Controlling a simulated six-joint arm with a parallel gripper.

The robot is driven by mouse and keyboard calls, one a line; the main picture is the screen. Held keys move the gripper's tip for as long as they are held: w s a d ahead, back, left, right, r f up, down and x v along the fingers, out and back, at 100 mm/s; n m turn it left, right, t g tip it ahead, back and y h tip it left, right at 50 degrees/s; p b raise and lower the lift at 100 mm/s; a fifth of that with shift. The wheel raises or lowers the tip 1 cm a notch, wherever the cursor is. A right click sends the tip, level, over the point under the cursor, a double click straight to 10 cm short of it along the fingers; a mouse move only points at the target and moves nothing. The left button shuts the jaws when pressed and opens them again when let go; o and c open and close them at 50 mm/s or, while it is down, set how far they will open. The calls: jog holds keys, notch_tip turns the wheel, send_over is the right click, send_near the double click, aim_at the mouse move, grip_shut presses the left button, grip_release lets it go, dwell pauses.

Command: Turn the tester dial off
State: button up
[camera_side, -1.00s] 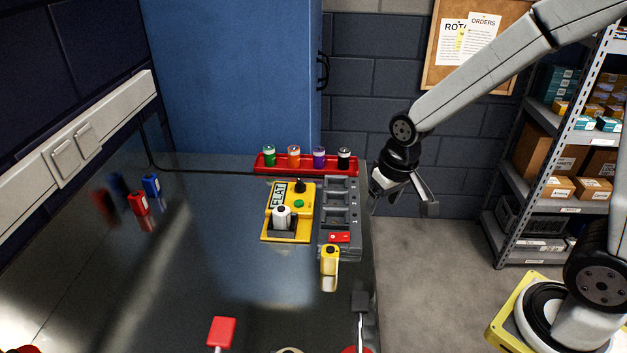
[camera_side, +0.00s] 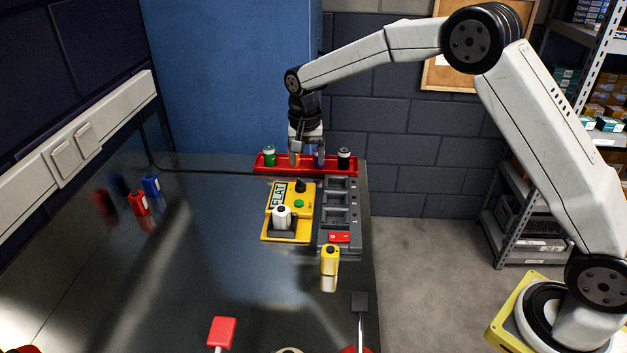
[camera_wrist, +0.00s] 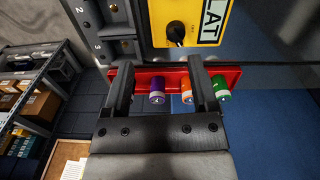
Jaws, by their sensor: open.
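The yellow tester (camera_side: 308,214) lies on the bench with a FLAT label at its upper left and a white battery (camera_side: 281,214) standing in its dark cradle. Its black dial (camera_side: 300,186) is at the tester's far end, beside a green spot. The dial also shows in the wrist view (camera_wrist: 177,32), with a light pointer mark on it. My gripper (camera_side: 307,160) is open over the red tray, beyond the dial and apart from it. In the wrist view my two fingers (camera_wrist: 160,80) reach toward the tray, around the purple and orange batteries.
The red tray (camera_side: 262,170) holds green, orange, purple and black batteries. A grey numbered rack (camera_side: 354,225) with a red switch adjoins the tester. The bench's left middle is clear.

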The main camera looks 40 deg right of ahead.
aim_at(300, 181)
jog(key=shift+w+a+f+m, duration=0.2)
jog(key=shift+w+m, duration=0.2)
jog(key=shift+w, duration=0.35)
jog(key=shift+w+a+f+m, duration=0.15)
jog(key=shift+w+m, duration=0.25)
jog(key=shift+w, duration=0.3)
jog(key=shift+s+d+f, duration=0.1)
jog(key=shift+f, duration=1.8)
jog(key=shift+s+d+f, duration=0.1)
jog(key=shift+f, duration=1.75)
grip_shut()
